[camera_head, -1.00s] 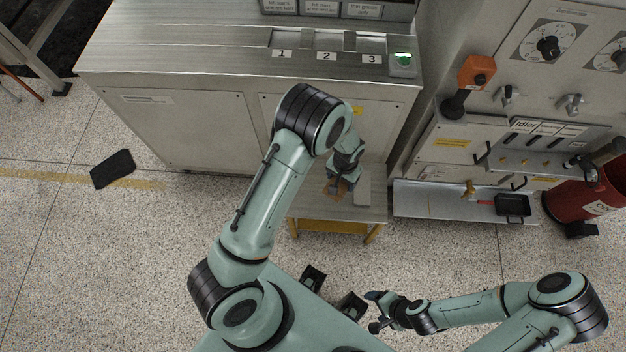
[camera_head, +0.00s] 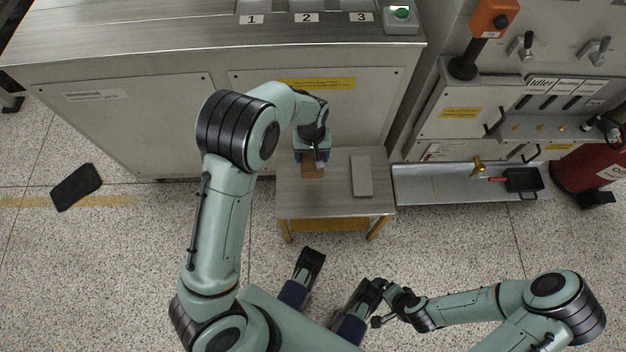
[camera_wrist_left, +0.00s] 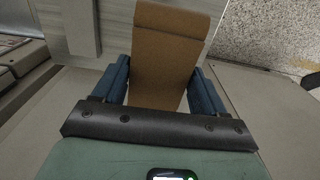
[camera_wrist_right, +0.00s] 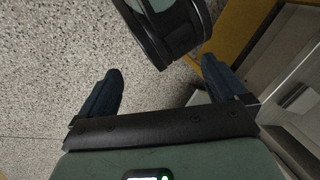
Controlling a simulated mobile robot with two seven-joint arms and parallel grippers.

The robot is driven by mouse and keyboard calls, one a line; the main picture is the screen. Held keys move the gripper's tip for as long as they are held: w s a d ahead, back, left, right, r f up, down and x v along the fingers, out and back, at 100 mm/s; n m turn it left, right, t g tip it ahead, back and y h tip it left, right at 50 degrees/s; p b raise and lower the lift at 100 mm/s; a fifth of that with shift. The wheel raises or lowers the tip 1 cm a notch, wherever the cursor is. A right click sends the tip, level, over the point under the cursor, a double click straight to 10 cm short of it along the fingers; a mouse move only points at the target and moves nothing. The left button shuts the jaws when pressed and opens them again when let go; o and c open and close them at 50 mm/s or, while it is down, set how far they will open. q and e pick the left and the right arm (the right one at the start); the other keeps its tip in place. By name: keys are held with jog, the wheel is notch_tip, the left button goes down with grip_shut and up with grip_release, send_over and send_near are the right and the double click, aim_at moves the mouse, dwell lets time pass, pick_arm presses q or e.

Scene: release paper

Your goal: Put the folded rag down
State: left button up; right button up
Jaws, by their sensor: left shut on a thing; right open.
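The folded rag (camera_head: 313,171) is a brown folded cloth. It shows large in the left wrist view (camera_wrist_left: 168,55), between the two blue fingers of my left gripper (camera_wrist_left: 165,85). In the head view my left gripper (camera_head: 313,160) is over the left part of a small low table (camera_head: 325,205), shut on the rag. Whether the rag touches the tabletop I cannot tell. My right gripper (camera_wrist_right: 160,90) is open and empty, low near my base in the head view (camera_head: 378,304).
A flat grey piece (camera_head: 361,176) lies on the table, right of the rag. A cabinet (camera_head: 130,110) with numbered slots stands behind. A metal shelf (camera_head: 440,185) with a black pan (camera_head: 523,180) is at the right. A red bin (camera_head: 590,168) stands beyond it.

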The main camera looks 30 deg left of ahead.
pick_arm(q)
jog(key=b, duration=0.3)
send_over(312, 182)
notch_tip(312, 182, down, 11)
jog(key=shift+r, duration=0.1)
jog(key=shift+f, duration=0.9)
notch_tip(312, 182, down, 4)
jog(key=shift+r+b, duration=0.25)
jog(key=shift+b, duration=0.45)
pick_arm(e)
jog(key=w+d+f+h, duration=0.1)
jog(key=w+d+f, duration=0.2)
jog(key=f, duration=0.3)
jog(key=shift+d+f+m+t, duration=0.15)
jog(key=shift+m+t, duration=0.15)
jog(key=shift+t, duration=0.1)
pick_arm(q)
jog(key=shift+f, duration=0.15)
jog(key=o, duration=0.9)
pick_arm(e)
jog(key=shift+f, duration=0.15)
pick_arm(q)
jog(key=shift+o, duration=0.2)
